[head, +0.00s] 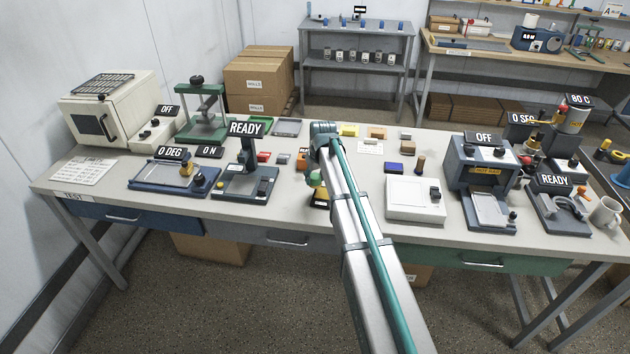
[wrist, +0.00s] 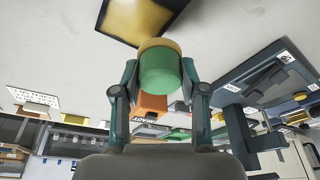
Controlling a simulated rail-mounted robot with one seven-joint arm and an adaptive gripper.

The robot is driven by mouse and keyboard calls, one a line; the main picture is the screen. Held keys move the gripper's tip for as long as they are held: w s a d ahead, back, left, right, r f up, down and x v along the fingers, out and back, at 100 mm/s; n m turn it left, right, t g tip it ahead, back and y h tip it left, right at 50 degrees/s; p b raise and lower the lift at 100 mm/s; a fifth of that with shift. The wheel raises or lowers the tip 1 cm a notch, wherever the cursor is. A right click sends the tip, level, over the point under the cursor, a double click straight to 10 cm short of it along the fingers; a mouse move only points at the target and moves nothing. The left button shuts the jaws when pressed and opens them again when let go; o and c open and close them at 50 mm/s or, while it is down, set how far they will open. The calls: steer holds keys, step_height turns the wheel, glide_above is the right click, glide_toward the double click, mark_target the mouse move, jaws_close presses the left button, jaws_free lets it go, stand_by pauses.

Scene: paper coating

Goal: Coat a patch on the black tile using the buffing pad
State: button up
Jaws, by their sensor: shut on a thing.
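The buffing pad is a green cylinder with a tan-yellow face (wrist: 160,68), and my gripper (wrist: 160,85) is shut on its sides in the wrist view. The black tile (wrist: 108,32) lies on the table just past the pad's face, with a golden-yellow area over much of its visible surface. The pad overlaps the tile's near edge in the picture; I cannot tell whether they touch. My gripper is mostly hidden there.
A device labelled READY (head: 248,172) stands close to the left of the tile. A white box (head: 415,195) stands to the right, with a hot-plate-like press (head: 483,172) beyond it. Small coloured blocks lie behind. Some bare tabletop lies in front of the white box and left device.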

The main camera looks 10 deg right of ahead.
steer(key=shift+r+p, duration=1)
steer(key=shift+r, duration=1.35)
steer(key=shift+a+f, duration=0.1)
steer(key=shift+f, duration=0.05)
